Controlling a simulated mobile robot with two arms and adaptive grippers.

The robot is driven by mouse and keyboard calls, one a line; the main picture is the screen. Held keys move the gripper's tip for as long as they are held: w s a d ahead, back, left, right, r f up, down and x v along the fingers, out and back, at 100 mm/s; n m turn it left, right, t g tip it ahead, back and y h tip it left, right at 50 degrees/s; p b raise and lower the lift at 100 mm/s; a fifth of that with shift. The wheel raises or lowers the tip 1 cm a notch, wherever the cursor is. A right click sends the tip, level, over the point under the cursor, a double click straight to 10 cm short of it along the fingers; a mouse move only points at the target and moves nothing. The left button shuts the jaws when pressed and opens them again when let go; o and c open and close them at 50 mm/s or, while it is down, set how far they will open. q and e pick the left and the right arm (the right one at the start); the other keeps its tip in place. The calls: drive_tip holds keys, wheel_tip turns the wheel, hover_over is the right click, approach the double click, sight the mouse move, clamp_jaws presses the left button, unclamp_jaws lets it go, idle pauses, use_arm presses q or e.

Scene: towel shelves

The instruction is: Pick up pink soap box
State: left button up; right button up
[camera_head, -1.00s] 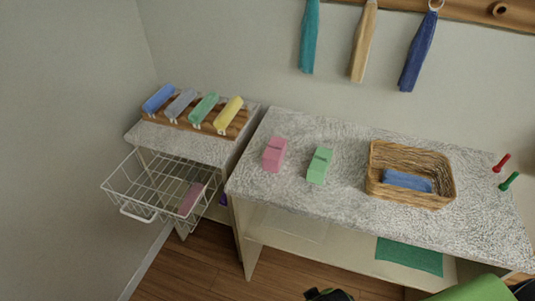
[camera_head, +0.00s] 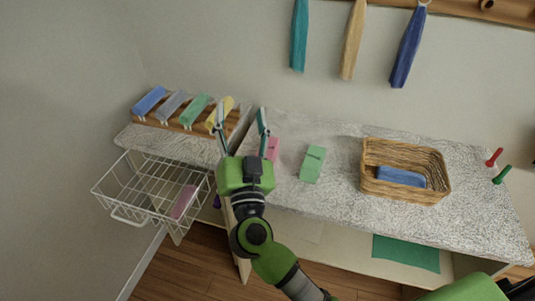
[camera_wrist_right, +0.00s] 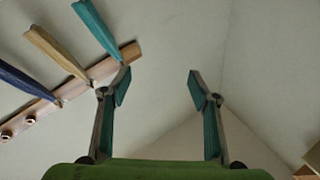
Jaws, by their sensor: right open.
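The pink soap box (camera_head: 273,149) stands on the speckled countertop (camera_head: 340,198), left of the green soap box (camera_head: 313,164). My right gripper (camera_head: 241,116) is open and empty in the head view, its fingers pointing up the picture. It is just left of the pink box, and its right finger and body hide part of that box. In the right wrist view the open fingers (camera_wrist_right: 158,82) have only wall and hanging towels beyond them, and no soap box shows there. My left gripper is not in view.
A wicker basket (camera_head: 371,187) holding a blue item (camera_head: 401,177) stands to the right. A small shelf at left carries a wooden rack (camera_head: 172,125) of rolled towels above a wire basket (camera_head: 118,198). Red and green pegs are at far right. Towels hang above.

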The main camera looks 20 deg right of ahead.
wheel_tip(320, 180, down, 16)
drive_tip(key=d+g+h, duration=0.3)
drive_tip(key=g, duration=0.7)
drive_tip(key=x, duration=0.8)
drive_tip(key=shift+w+a+f, duration=0.1)
drive_tip(key=shift+w+f, duration=0.05)
drive_tip(key=shift+w, duration=0.15)
drive_tip(key=p+x, duration=0.1)
drive_tip(key=x, duration=0.4)
drive_tip(key=shift+f, duration=0.15)
drive_tip(key=c, duration=1.3)
